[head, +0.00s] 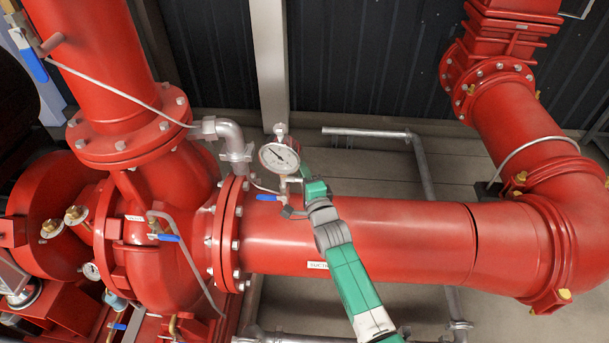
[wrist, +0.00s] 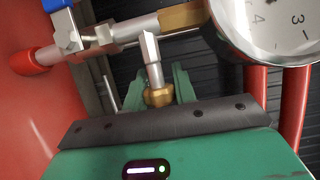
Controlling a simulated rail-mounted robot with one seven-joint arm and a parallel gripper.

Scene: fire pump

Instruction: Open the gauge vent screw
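The pressure gauge (head: 279,157) has a white dial and stands above the red pipe in the head view; part of its dial (wrist: 265,25) fills the upper right of the wrist view. Below its fitting, a silver stem (wrist: 152,62) ends in a brass piece (wrist: 158,96), which looks like the vent screw. My gripper (wrist: 157,84) has its green fingers spread on either side of the brass piece. Whether they touch it is unclear. In the head view, my gripper (head: 302,190) is beside the gauge fitting, and the screw is too small to make out.
A blue-handled valve (head: 268,197) sits left of my gripper, close to the gauge. The large red pipe (head: 400,238) runs just behind and below my gripper. A grey elbow pipe (head: 232,143) stands left of the gauge. Grey rails (head: 425,170) stand behind the pipe.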

